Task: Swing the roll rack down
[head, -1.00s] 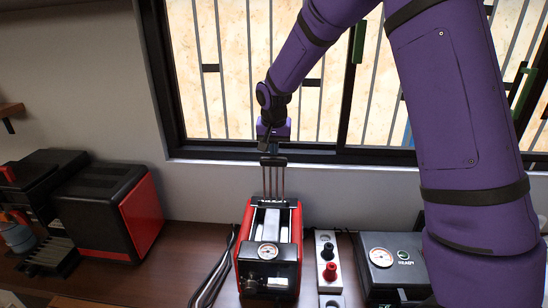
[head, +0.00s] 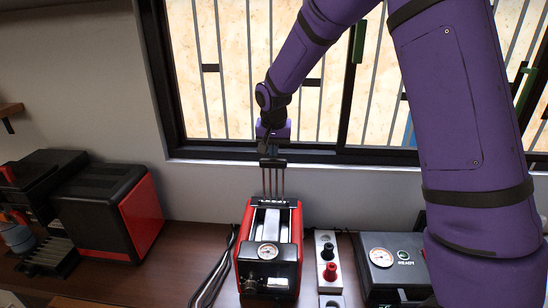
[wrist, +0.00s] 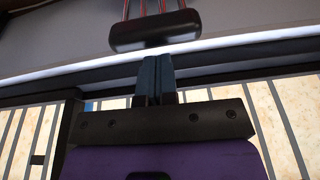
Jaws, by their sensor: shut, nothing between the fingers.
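The roll rack (head: 273,180) stands upright at the back of the red and black toaster (head: 268,263), with thin metal rods and a black bar across the top. In the wrist view the rack's black bar (wrist: 154,31) lies just beyond my fingertips. My gripper (head: 270,152) is shut and empty, right at the top bar on the window side. In the wrist view the closed fingers (wrist: 157,68) point at the middle of the bar. I cannot tell whether they touch it.
A barred window (head: 240,80) with a dark frame is close behind the rack. A black and red appliance (head: 110,208) stands to the left. A panel with black and red knobs (head: 328,262) and a black box with a gauge (head: 392,268) stand to the right.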

